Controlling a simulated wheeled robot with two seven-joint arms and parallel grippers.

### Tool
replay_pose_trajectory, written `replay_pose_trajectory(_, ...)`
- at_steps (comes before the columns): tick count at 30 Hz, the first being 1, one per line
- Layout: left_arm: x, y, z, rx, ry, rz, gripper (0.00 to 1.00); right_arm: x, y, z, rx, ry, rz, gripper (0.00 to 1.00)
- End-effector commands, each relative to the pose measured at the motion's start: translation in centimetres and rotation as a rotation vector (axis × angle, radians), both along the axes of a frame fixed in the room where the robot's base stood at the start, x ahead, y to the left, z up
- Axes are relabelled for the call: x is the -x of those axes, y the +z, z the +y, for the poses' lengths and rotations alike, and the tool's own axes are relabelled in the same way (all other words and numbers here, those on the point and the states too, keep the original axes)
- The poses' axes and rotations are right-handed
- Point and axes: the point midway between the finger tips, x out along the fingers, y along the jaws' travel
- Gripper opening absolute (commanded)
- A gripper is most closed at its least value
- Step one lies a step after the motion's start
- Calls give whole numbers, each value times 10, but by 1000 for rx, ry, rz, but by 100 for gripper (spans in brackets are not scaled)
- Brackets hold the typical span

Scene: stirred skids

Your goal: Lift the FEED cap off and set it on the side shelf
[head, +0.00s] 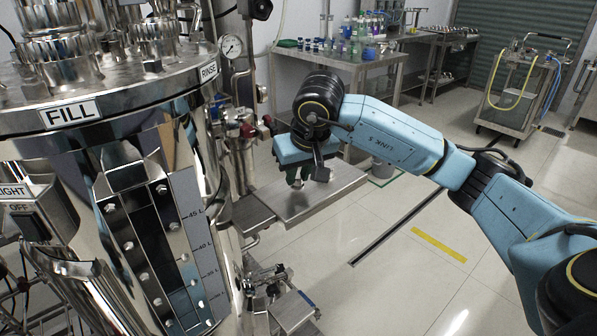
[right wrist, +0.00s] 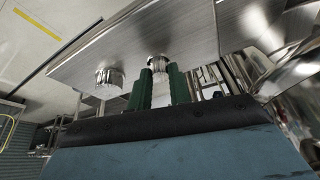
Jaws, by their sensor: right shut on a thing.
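My right gripper (head: 298,181) is over the side shelf (head: 322,196), a flat metal plate beside the steel vessel. In the right wrist view its green fingers (right wrist: 160,72) are shut on a small shiny metal cap (right wrist: 158,62), mostly hidden between them. No label shows on it, so I cannot read whether it is the FEED cap. The held cap looks close to the shelf (right wrist: 140,45); I cannot tell whether it touches. A second metal cap (right wrist: 108,82) is at the shelf, beside the fingers. My left gripper is not in view.
A pressure gauge (head: 231,46) and piping are close to the shelf. A bench with bottles (head: 340,62) is behind.

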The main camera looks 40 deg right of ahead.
Motion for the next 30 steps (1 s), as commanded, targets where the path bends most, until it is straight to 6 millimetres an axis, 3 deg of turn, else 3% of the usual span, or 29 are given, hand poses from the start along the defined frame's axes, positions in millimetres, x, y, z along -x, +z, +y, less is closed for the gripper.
replay_pose_trajectory(16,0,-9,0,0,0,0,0,0,-12,0,0,0,-1,0)
replay_pose_trajectory(17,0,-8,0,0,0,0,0,0,-11,0,0,-1,-1,22)
replay_pose_trajectory(22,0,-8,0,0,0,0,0,0,-11,0,0,0,0,44)
replay_pose_trajectory(30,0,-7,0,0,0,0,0,0,-10,0,0,0,0,45)
